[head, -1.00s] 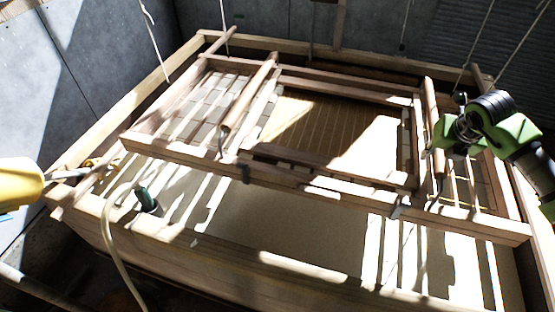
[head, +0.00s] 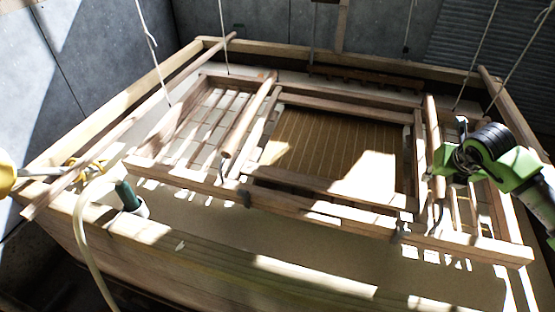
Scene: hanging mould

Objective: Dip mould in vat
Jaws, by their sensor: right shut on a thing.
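The mould (head: 316,208) is a wooden frame with a ribbed tan screen in the middle and slatted ends. It hangs level inside the wooden vat (head: 110,218), low over the pale liquid (head: 270,235). Its shadow lies close below its front rail. I cannot tell whether its underside touches the liquid. My right gripper (head: 442,164), green and black, is shut on the mould at its right round bar (head: 431,115). The fingertips are partly lost in shadow. My left gripper is not in view.
White ropes (head: 149,40) hang down at both sides. A pale hose (head: 80,240) and a dark green fitting (head: 128,196) are at the vat's front left. A yellow object (head: 7,173) with a rod is at the left edge. Grey walls stand close behind.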

